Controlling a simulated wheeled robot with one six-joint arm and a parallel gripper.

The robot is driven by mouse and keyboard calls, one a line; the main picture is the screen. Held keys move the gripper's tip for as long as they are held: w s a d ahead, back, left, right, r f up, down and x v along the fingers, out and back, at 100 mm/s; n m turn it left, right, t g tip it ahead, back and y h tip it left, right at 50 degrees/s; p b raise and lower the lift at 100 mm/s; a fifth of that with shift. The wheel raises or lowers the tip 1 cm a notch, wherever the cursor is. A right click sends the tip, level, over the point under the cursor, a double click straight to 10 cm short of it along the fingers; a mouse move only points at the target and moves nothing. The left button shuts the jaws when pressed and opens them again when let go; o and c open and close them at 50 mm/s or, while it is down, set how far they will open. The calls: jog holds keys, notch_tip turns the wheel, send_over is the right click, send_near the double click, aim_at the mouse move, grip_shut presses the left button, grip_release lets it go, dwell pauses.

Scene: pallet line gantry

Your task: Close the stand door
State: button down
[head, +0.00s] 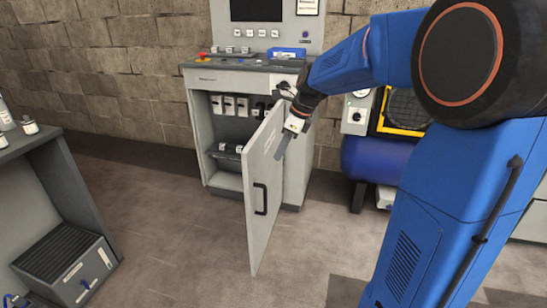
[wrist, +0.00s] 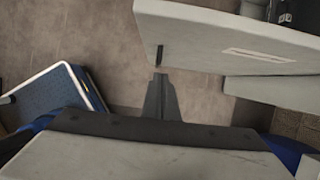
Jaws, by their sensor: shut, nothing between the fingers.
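The stand (head: 240,80) is a grey cabinet against the brick wall, with a screen and buttons on top. Its door (head: 264,175) stands wide open, swung out toward the camera, with a black vertical handle on its face. Shelves and dark devices show inside the open stand. My gripper (head: 281,150) is at the right side of the door, near its upper part; contact cannot be told. In the wrist view the door (wrist: 225,38) runs across the top, and my shut, empty gripper (wrist: 160,80) points toward its outer face, near the dark handle (wrist: 159,53).
A dark workbench (head: 45,165) with a grey box (head: 65,268) below stands at the left. A blue tank (head: 375,160) with a yellow-framed unit stands right of the stand. The floor (head: 170,220) between bench and door is clear.

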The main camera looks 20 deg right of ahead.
jog(key=w+a+f, duration=0.1)
jog(key=f, duration=0.1)
jog(key=w+a+f, duration=0.1)
jog(key=a+f, duration=0.1)
jog(key=f, duration=0.1)
jog(key=w+a+f, duration=0.1)
jog(key=f, duration=0.1)
jog(key=shift+w+a+f, duration=0.1)
jog(key=shift+a+f, duration=0.25)
jog(key=shift+f, duration=0.05)
jog(key=shift+w+a, duration=0.4)
jog(key=shift+a, duration=0.2)
